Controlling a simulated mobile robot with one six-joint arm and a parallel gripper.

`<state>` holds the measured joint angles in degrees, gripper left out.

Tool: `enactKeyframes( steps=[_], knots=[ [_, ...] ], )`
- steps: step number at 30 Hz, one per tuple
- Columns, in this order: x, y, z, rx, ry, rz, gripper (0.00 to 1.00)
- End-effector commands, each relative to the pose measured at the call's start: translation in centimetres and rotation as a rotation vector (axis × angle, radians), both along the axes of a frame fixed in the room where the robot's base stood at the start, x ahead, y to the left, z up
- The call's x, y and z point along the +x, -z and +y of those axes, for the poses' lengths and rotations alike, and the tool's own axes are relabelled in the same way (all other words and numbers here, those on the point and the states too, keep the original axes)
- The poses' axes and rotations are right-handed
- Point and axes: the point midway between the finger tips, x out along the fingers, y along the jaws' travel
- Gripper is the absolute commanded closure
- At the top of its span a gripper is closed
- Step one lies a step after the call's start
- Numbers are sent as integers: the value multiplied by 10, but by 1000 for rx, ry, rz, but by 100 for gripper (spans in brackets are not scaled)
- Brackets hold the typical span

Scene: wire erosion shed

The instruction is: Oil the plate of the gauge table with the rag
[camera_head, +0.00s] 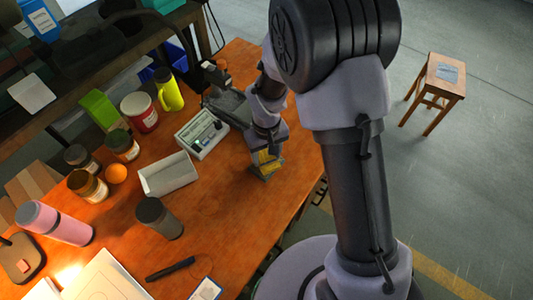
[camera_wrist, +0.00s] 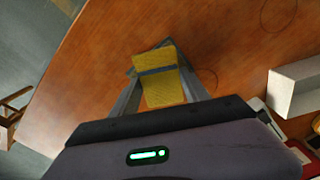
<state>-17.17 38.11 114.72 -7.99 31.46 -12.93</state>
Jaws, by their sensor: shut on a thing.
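A yellow rag (camera_wrist: 160,88) with a blue-grey band is between the fingers of my gripper (camera_wrist: 158,94) in the wrist view. In the head view the rag (camera_head: 264,158) shows below my gripper (camera_head: 265,148), low over the right part of the orange-brown bench. A grey-blue flat edge shows beneath the rag; I cannot tell whether it is part of the cloth or a separate thing. A small wooden table (camera_head: 444,88) with a grey-blue plate (camera_head: 448,72) on top stands on the floor at the upper right, apart from my gripper. I take it as the gauge table.
The bench (camera_head: 235,210) holds a white open tray (camera_head: 167,180), a grey device (camera_head: 202,134), a dark cup (camera_head: 159,218), a pink bottle (camera_head: 55,222) and several jars to the left. Grey floor (camera_head: 440,190) lies open between the bench and the small table.

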Motion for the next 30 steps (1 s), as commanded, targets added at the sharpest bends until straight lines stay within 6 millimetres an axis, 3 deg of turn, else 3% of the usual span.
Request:
enactKeyframes(
  steps=[30],
  knots=[
    [0,8,0,0,0,0,79]
  ],
)
